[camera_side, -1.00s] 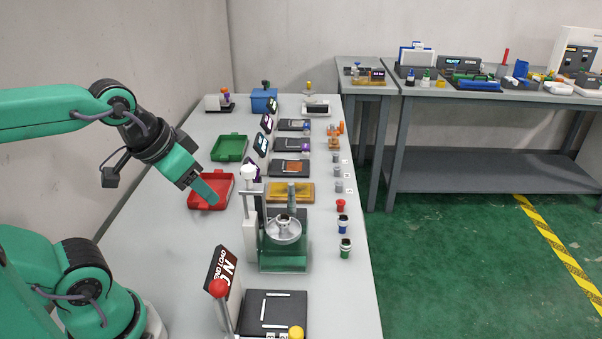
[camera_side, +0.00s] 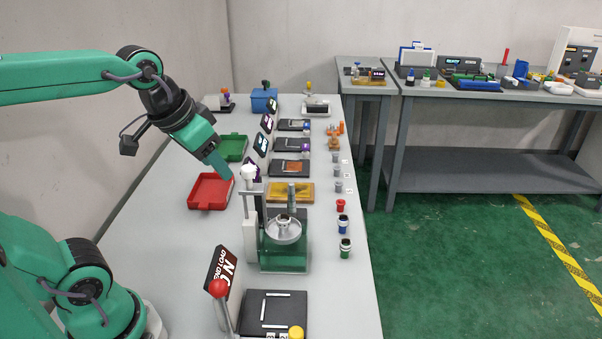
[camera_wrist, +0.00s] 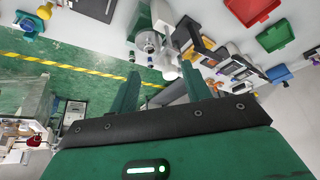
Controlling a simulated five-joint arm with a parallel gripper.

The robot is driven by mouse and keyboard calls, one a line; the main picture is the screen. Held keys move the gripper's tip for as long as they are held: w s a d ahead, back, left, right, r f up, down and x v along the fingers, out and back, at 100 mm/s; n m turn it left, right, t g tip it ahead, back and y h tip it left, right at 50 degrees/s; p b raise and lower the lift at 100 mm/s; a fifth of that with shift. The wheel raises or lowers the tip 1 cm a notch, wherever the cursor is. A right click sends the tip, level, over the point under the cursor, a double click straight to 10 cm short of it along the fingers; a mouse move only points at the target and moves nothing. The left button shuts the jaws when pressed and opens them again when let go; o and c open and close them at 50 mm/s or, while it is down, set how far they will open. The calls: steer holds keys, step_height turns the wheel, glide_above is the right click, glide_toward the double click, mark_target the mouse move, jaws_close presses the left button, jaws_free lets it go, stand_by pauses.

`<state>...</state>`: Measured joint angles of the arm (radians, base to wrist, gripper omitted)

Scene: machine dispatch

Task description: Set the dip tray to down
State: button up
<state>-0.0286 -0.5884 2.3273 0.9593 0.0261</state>
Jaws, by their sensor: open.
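The dip station stands on the near part of the bench. Its round metal tray (camera_side: 283,231) sits at the top of a green see-through tank (camera_side: 284,260), with a small cup-like part on it. A pale upright beside it carries a white knob (camera_side: 249,172) on top. My gripper (camera_side: 224,174) is open and empty, just left of the knob, pointing down and right; I cannot tell whether it touches it. In the wrist view the tray (camera_wrist: 148,42) shows beyond my open fingers (camera_wrist: 160,72).
A red tray (camera_side: 210,192) and a green tray (camera_side: 233,147) lie left of the station. A yellow block (camera_side: 291,192) lies behind it. A red-knobbed lever (camera_side: 219,288) stands in front. Small containers (camera_side: 342,221) line the right edge.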

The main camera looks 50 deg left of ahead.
glide_toward(246, 168)
steer(key=w, duration=0.1)
steer(key=shift+f+g, duration=0.3)
steer(key=shift+f, duration=0.2)
steer(key=shift+f, duration=0.1)
steer(key=shift+x, duration=3.85)
jaws_close()
